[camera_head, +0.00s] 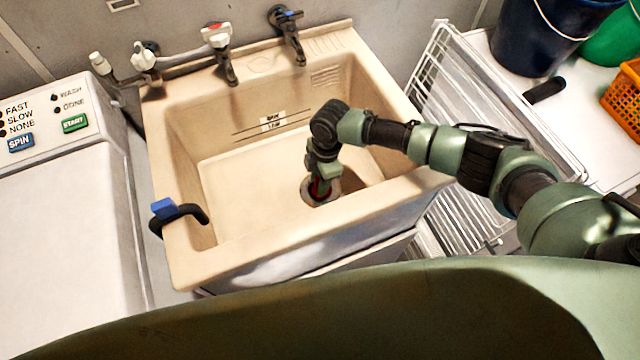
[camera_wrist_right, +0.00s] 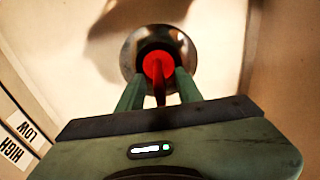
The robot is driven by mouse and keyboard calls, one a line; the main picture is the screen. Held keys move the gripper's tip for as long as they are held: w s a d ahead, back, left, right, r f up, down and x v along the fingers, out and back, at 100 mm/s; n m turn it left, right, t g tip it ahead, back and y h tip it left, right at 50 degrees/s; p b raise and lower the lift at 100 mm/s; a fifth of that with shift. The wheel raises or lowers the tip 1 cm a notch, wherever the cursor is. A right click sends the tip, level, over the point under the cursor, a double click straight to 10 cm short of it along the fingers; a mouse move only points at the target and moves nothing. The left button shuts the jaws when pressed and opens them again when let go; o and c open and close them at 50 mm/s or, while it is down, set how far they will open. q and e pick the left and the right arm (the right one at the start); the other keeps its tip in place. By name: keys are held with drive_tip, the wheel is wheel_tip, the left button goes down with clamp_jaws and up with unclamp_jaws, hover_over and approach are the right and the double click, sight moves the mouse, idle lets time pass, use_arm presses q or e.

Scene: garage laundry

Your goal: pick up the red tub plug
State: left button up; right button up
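The red tub plug (camera_head: 319,188) is at the drain in the floor of the beige laundry tub (camera_head: 222,170). In the right wrist view the plug (camera_wrist_right: 158,65) shows as a red disc with a thin red stem, inside the round metal drain ring (camera_wrist_right: 185,48). My right gripper (camera_head: 320,180) reaches down into the tub over the drain. In the wrist view its two green fingers (camera_wrist_right: 159,78) stand apart on either side of the plug, with gaps beside the stem. Whether the fingertips touch the plug is hard to tell. My left gripper is out of view.
The tub walls and front rim surround my right arm. Faucets (camera_head: 222,55) stand at the back rim. A black hose with a blue clip (camera_head: 165,208) hooks over the left rim. A white washer (camera_head: 60,220) is left; a white wire rack (camera_head: 455,80) is right.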

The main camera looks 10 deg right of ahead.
drive_tip(key=shift+f, duration=0.3)
clamp_jaws()
drive_tip(key=shift+r, duration=0.15)
